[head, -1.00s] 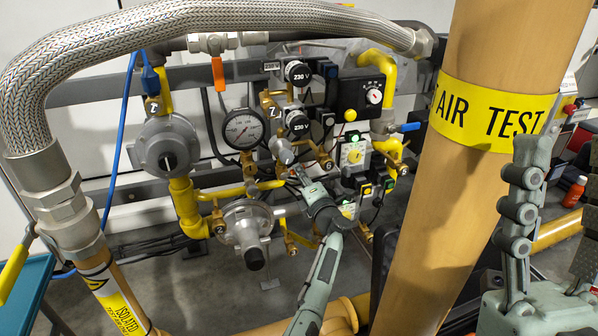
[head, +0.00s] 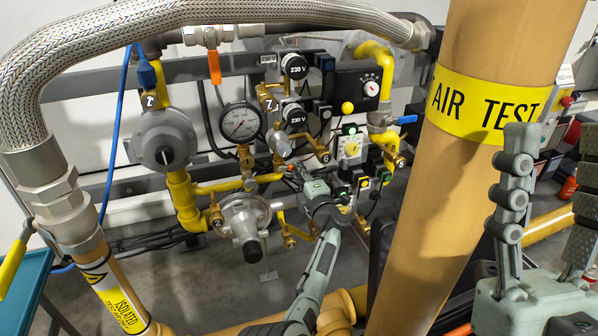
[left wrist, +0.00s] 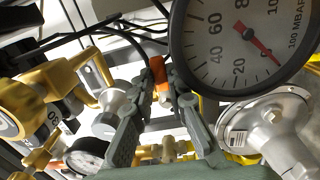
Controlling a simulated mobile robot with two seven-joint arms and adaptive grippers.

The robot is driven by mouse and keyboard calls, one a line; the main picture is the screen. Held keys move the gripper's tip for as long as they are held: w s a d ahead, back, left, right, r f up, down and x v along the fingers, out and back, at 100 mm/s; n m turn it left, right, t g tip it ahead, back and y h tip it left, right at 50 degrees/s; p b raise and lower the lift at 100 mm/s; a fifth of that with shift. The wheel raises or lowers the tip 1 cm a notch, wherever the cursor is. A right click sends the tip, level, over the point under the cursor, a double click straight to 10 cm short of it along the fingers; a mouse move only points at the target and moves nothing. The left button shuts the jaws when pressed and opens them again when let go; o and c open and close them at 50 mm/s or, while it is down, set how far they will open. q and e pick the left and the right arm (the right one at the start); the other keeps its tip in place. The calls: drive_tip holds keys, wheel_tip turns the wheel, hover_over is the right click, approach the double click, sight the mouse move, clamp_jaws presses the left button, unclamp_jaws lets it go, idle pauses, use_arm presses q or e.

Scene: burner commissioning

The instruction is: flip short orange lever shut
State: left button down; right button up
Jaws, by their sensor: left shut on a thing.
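In the left wrist view, a short orange lever (left wrist: 158,72) stands between the fingers of my left gripper (left wrist: 154,88), near the inner side of the right finger. The gripper is shut on it. In the head view, my left gripper (head: 297,174) reaches into the pipework right of the dial gauge (head: 240,123); the lever there is too small and covered to make out. My right gripper (head: 553,150) is at the right edge, fingers wide apart and empty.
The large gauge (left wrist: 245,45) sits close beside the right finger in the wrist view. A grey regulator (head: 245,217) is below left of the gripper. A thick tan pipe (head: 455,180) stands between my arms. Another orange lever (head: 215,68) hangs at the top.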

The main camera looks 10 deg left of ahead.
use_arm(q)
drive_tip(key=c, duration=1.5)
unclamp_jaws()
drive_tip(key=shift+f, duration=0.1)
